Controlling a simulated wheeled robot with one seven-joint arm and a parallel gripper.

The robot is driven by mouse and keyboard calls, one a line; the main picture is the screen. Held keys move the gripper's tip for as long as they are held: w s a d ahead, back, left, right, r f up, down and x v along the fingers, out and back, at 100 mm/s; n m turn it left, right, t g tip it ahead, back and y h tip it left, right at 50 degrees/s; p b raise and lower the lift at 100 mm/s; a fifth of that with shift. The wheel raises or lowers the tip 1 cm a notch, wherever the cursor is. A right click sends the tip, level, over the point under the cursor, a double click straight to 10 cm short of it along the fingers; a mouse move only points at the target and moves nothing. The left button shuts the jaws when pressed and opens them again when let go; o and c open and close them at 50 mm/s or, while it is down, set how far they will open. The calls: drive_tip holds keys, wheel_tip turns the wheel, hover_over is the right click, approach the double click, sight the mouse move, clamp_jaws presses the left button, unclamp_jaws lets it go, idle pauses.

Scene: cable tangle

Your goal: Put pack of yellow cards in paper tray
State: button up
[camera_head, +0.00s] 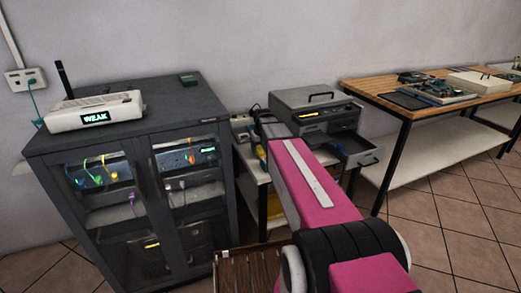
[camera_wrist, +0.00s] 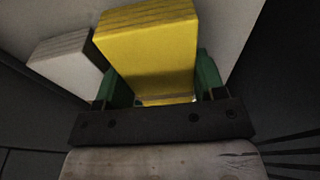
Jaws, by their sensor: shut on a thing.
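The pack of yellow cards (camera_wrist: 148,58) stands between the green fingers of my gripper (camera_wrist: 160,82) in the wrist view. My gripper is shut on it. In the head view my gripper (camera_head: 268,126) is at the far end of my pink arm, over the low white table, and a bit of yellow (camera_head: 257,134) shows beside it. The paper tray (camera_head: 358,151) appears to be the drawer pulled out at the front of the grey printer (camera_head: 318,108), to the right of my gripper.
A white pack (camera_wrist: 66,66) stands left of the yellow one in the wrist view. A dark cabinet (camera_head: 130,160) with a router (camera_head: 94,111) on top is at left. A wooden workbench (camera_head: 440,92) is at right. Tiled floor is open at lower right.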

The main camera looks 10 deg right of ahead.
drive_tip(key=shift+f, duration=0.35)
drive_tip(key=shift+f, duration=0.1)
drive_tip(key=o, duration=0.7)
wheel_tip(320, 180, up, 12)
drive_tip(key=s, duration=0.1)
drive_tip(key=shift+s+d+f, duration=0.15)
drive_tip(key=shift+s+f, duration=0.1)
drive_tip(key=shift+s, duration=0.05)
drive_tip(key=shift+r, duration=0.25)
drive_tip(key=shift+c, duration=0.4)
drive_tip(key=shift+f, duration=0.1)
